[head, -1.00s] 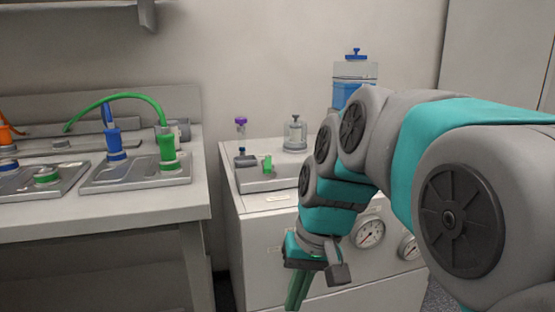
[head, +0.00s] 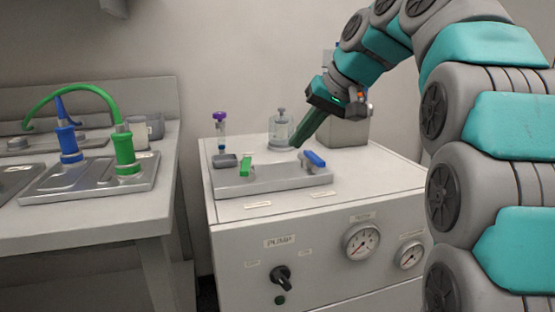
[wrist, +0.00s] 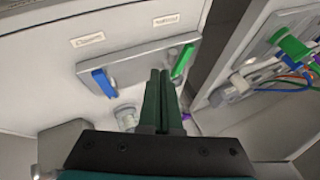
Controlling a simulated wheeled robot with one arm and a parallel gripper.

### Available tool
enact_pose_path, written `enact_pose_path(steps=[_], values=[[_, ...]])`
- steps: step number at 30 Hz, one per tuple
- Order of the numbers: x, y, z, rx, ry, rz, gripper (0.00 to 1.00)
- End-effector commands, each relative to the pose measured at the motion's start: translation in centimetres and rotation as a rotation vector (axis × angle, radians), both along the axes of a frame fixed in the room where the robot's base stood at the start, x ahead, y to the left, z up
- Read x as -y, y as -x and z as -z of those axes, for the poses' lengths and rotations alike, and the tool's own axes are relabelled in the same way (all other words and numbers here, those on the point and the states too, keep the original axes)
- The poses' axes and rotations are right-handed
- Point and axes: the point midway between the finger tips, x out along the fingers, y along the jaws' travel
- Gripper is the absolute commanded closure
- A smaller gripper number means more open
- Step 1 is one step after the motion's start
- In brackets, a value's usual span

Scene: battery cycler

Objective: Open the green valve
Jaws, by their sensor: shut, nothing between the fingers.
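The green valve handle (head: 246,168) stands at the left of a grey manifold block (head: 262,184) on top of the pump cabinet. It also shows in the wrist view (wrist: 183,61), at the right end of the block. A blue valve handle (head: 315,158) sits at the right end of the block in the head view and at the left in the wrist view (wrist: 104,83). My gripper (head: 297,143) is shut and empty, above the block and between the two handles in the head view. In the wrist view its fingers (wrist: 160,75) point toward the block, apart from the green handle.
The cabinet front (head: 330,245) has gauges and a knob (head: 282,277). A bench (head: 100,215) at the left holds a tray with green and blue hose connectors (head: 124,148).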

Motion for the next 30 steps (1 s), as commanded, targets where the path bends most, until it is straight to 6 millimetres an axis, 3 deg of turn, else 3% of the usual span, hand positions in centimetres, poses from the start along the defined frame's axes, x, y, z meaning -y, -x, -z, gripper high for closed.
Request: enact_pose_path(steps=[6,18,23,30], values=[[-0.1,-0.6,-0.9,0.024,-0.005,-0.016,1.0],[-0.2,-0.6,-0.8,0.023,-0.005,-0.016,1.0],[-0.9,-1.0,0.3,0.02,-0.004,-0.019,1.0],[-2.7,-2.5,3.6,0.019,-0.004,-0.016,1.0]])
